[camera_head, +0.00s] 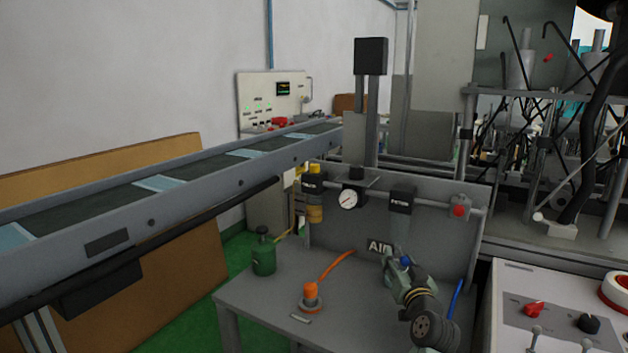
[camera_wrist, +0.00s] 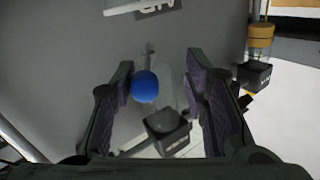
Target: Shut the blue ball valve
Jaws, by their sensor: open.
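The blue ball knob (camera_wrist: 145,86) shows between my two fingers in the wrist view. A thin grey stem runs from it toward the panel. In the head view a small blue patch (camera_head: 405,261) shows at the tip of my gripper. My gripper (camera_wrist: 160,95) is open, with one finger on either side of the ball. The ball looks closer to the left finger; I cannot tell whether they touch. In the head view my gripper (camera_head: 397,262) is in front of the grey AIR panel (camera_head: 345,243), below the dark filter block (camera_head: 401,200). The valve's body is not clearly visible.
A pressure gauge (camera_head: 348,200), an amber bowl (camera_head: 315,212) and a red knob (camera_head: 459,211) sit along the pipe. An orange fitting (camera_head: 311,295) and green can (camera_head: 264,255) stand on the bench. A conveyor (camera_head: 195,183) runs along the left. A control box (camera_head: 545,305) is at right.

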